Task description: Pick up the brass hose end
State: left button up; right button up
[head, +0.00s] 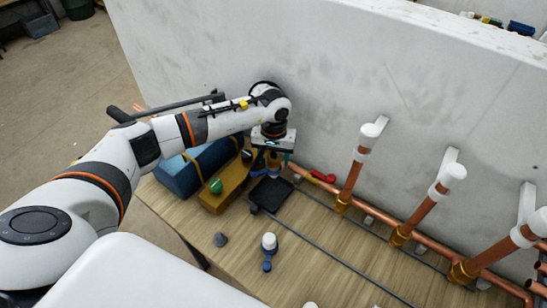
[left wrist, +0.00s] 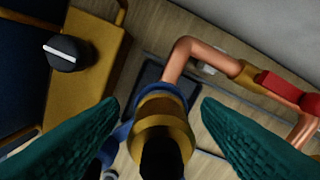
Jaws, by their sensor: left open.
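The brass hose end (left wrist: 165,122) shows in the left wrist view as a round brass fitting with a black part at its near end. A blue collar (left wrist: 162,88) sits just behind it, beside a bent copper pipe (left wrist: 185,55). My left gripper (head: 271,160) is open, pointing down near the wall in the head view. Its teal fingers (left wrist: 159,104) lie on either side of the brass hose end in the left wrist view, with gaps visible on both sides. In the head view the hose end is mostly hidden by the gripper. My right gripper is not in view.
A black tray (head: 270,194) lies just in front. A red valve handle (head: 322,177) and copper risers (head: 350,180) are to the right.

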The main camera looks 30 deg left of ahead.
pick_arm(q)
jog(key=c, duration=0.9)
jog(key=shift+w+r, duration=0.1)
jog(key=shift+r+b, duration=0.3)
jog(key=shift+r, duration=0.05)
notch_tip(320, 180, up, 9)
jog(key=b, duration=0.2)
jog(key=shift+r+b, duration=0.2)
jog(key=shift+b, duration=0.15)
notch_tip(320, 180, up, 5)
jog(key=p, duration=0.2)
send_over(274, 154)
jog(key=shift+f, duration=0.15)
jog(key=shift+d, duration=0.1)
